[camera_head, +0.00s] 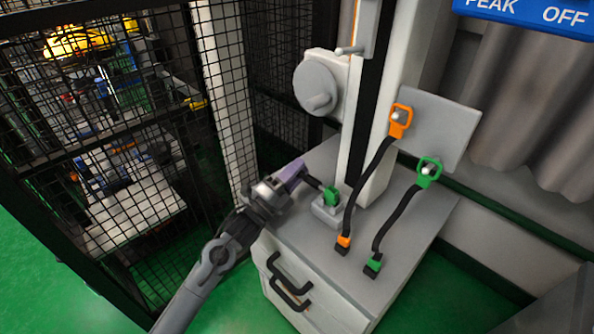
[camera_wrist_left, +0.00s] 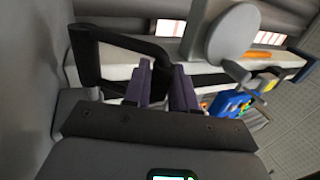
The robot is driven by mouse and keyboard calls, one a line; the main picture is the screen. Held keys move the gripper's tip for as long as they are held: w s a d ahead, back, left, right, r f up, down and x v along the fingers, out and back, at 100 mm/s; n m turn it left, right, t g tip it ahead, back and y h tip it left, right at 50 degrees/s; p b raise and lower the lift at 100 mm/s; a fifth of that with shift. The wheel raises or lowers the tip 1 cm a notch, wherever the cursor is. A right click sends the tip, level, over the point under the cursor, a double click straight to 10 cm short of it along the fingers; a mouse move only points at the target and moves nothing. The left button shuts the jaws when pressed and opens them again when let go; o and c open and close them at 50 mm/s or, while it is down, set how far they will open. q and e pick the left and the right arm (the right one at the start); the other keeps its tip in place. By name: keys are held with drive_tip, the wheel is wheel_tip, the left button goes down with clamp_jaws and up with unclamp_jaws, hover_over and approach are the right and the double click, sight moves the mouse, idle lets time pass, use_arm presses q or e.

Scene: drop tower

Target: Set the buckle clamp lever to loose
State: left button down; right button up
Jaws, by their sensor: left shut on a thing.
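The buckle clamp, a small grey block (camera_head: 328,212) with a green part (camera_head: 331,196), sits at the foot of the white column. A dark lever (camera_head: 313,183) reaches from the green part up and left to my left gripper (camera_head: 300,172). The gripper's purple fingers are shut on the lever's end. In the left wrist view, the two fingers (camera_wrist_left: 162,78) have a black bar (camera_wrist_left: 125,39) running to them, with part of it hidden between and behind them. My right gripper is not in view.
Orange and green handles (camera_head: 400,122) (camera_head: 428,171) hang on a grey panel (camera_head: 447,130), with black straps down to the cabinet top (camera_head: 405,230). A round grey disc with a knob (camera_head: 316,86) is above the clamp. Black mesh fencing (camera_head: 90,130) stands on the left.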

use_arm(q)
drive_tip(key=c, duration=1.1)
unclamp_jaws()
drive_tip(key=shift+f, duration=0.15)
drive_tip(key=p+v, duration=0.3)
drive_tip(key=v, duration=0.7)
drive_tip(key=shift+p, duration=0.4)
drive_tip(key=shift+s+a+f, duration=0.1)
drive_tip(key=shift+s+a, duration=0.2)
drive_tip(key=shift+s, duration=0.05)
